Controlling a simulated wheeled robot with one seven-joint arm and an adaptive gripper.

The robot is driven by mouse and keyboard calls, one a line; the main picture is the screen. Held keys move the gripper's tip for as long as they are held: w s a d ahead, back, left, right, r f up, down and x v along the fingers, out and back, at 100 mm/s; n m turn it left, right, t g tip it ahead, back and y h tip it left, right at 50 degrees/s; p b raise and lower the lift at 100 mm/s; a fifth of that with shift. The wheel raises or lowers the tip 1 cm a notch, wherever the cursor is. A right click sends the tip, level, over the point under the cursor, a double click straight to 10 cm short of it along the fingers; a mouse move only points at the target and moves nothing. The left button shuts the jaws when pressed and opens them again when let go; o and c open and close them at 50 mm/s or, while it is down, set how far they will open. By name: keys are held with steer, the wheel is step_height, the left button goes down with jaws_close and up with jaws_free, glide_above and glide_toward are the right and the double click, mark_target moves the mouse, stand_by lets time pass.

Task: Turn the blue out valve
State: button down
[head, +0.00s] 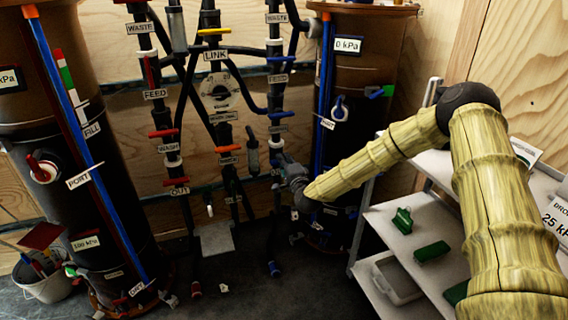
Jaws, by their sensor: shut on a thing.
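My gripper (283,167) reaches in from the right and is shut at the lower part of the right-hand pipe (274,100). It sits where the blue out valve would be, level with the red OUT valve (177,181) on the left pipe. The blue handle between my fingers is mostly hidden by the gripper, and I cannot tell its angle. An OUT label (180,191) shows below the red valve.
A black tank (345,190) with a blue tube stands right behind my arm. A white shelf (400,235) with green parts is at the right. Hoses and a LINK gauge (220,93) fill the middle. A bucket (45,285) stands at the lower left.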

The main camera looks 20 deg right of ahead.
steer(key=shift+d, duration=0.1)
stand_by(0.3)
steer(key=c, duration=1.5)
jaws_free()
steer(key=shift+s, duration=0.1)
steer(key=s, duration=1.1)
steer(key=shift+s+d, duration=0.2)
steer(key=shift+s, duration=0.2)
